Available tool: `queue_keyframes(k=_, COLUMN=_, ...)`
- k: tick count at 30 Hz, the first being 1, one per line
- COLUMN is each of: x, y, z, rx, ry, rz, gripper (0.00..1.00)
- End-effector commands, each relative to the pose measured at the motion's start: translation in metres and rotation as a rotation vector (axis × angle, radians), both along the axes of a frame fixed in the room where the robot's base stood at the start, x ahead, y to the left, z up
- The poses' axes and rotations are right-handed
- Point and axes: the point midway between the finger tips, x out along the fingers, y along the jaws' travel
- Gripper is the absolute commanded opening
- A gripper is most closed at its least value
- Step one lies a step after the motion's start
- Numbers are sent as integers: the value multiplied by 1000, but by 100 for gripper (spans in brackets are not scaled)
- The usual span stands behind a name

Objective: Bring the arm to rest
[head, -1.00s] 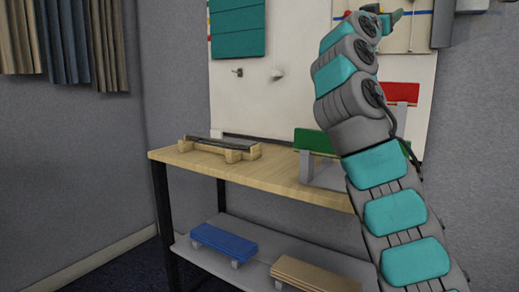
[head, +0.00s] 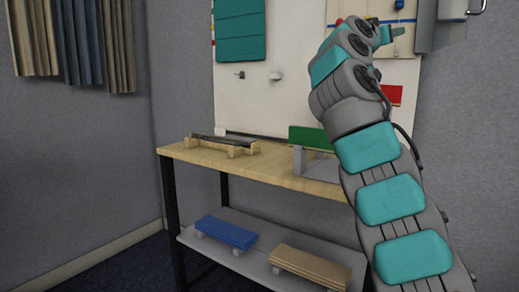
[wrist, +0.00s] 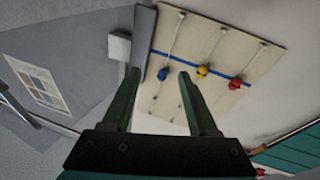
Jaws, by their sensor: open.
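My gripper (wrist: 160,85) shows in the wrist view with its two dark green fingers apart and nothing between them. In the head view my arm rises at the right, in front of the table and wall board, and bends at the top. The gripper end is small there and mostly hidden by my wrist. In the wrist view the fingers point towards a pale panel (wrist: 240,45) with a blue line and blue, yellow and red knobs. I cannot tell the distance to it.
A wooden table (head: 270,172) stands ahead, bearing a wooden rack (head: 222,146) and a green board (head: 308,137) on a grey stand. Its lower shelf holds a blue stack (head: 226,231) and a tan stack (head: 310,265). Curtains (head: 75,45) hang at the left. Floor shows at lower left.

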Motion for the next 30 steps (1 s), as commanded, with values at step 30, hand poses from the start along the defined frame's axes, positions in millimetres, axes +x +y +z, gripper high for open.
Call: queue_keyframes(k=30, x=-153, y=-32, z=-281, rx=478, ry=912, rz=-65, gripper=60)
